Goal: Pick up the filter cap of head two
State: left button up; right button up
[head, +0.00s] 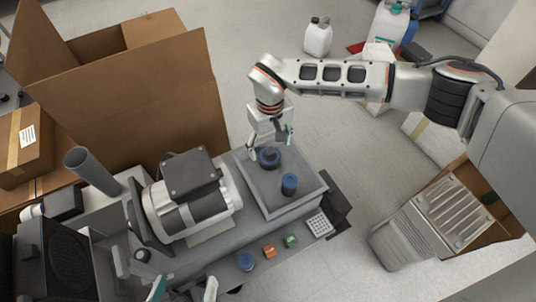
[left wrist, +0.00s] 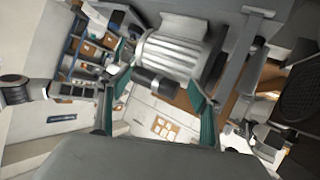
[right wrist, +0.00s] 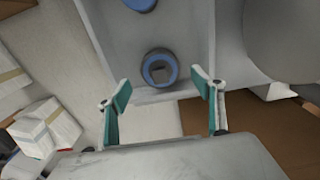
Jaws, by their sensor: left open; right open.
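A round blue cap (head: 268,156) with a dark centre sits on the grey square-edged platform (head: 298,205). A second blue cap (head: 289,184) stands nearer on the same platform. My right gripper (head: 271,143) is open and empty, pointing down at the farther cap. In the right wrist view, one blue-ringed cap (right wrist: 160,68) lies just beyond the gap between the fingertips, and part of another (right wrist: 140,4) shows at the top edge. Which cap belongs to head two cannot be told. My left gripper (head: 184,287) is open and empty at the front edge of the head view.
A motor with a finned, light housing (head: 190,200) stands left of the platform. A third blue cap (head: 246,262), an orange block (head: 269,251) and a green block (head: 290,240) lie in front. An open cardboard box (head: 130,110) stands behind left. Floor behind the platform is mostly clear.

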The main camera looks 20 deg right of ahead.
aim_at(270, 151)
notch_tip(270, 151, down, 3)
jog(key=shift+s+f+b, duration=0.1)
jog(key=shift+b, duration=0.2)
jog(key=c, duration=1.1)
jog(key=shift+o, duration=0.2)
